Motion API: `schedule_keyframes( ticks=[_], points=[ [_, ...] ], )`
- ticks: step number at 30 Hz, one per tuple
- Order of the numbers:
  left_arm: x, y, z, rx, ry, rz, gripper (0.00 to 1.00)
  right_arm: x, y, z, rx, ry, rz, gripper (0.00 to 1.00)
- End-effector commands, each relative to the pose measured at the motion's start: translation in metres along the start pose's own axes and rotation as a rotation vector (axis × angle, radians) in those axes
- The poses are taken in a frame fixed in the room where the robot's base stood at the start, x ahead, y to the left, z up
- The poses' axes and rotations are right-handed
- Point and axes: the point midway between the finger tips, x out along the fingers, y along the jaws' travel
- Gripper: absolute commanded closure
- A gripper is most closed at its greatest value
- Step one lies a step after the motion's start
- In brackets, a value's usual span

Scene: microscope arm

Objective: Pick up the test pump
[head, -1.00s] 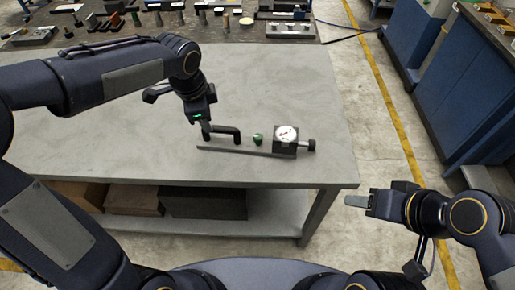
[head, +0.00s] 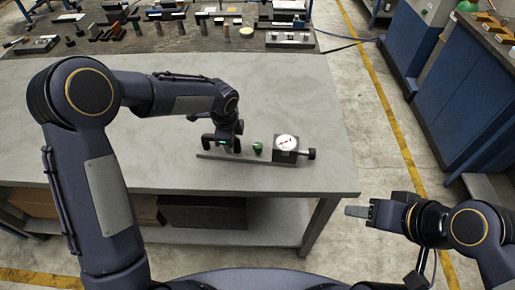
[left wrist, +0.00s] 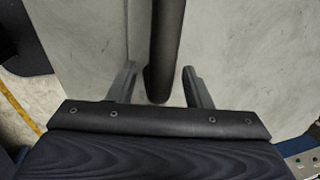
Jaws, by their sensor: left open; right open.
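The test pump stands on the grey table in the head view, with a flat base plate (head: 262,159), a box with a round white dial (head: 286,143), a small green knob (head: 258,148) and a black handle partly hidden by my left gripper. My left gripper (head: 222,146) is at the handle, at the left end of the pump. In the left wrist view, the open fingers (left wrist: 160,88) stand on either side of the dark handle bar (left wrist: 166,45), with gaps visible on both sides. My right gripper (head: 358,211) is off the table's right front corner, away from the pump.
The grey table top (head: 300,90) is clear around the pump. Several small tools and parts stand on a dark bench (head: 130,45) at the back. A blue cabinet (head: 470,100) stands at the right, across the floor.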

Motion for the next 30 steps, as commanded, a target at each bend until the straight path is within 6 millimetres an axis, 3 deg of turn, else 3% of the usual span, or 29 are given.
schedule_keyframes(
  ticks=[5, 16, 30],
  points=[
    [0.0003, -0.0001, 0.0001, -0.001, 0.0, -0.001, 0.55, 0.0002, 0.0001, 0.0001, 0.0, 0.0, 0.0, 0.51],
    [0.0, -0.0001, -0.0001, -0.001, 0.0, -0.001, 1.0, 0.0002, 0.0001, 0.0002, 0.0, 0.0, 0.0, 0.51],
    [0.0002, -0.0001, -0.001, -0.002, 0.003, -0.001, 1.0, 0.0003, 0.0001, 0.0002, 0.0, 0.0, 0.0, 0.51]
  ],
)
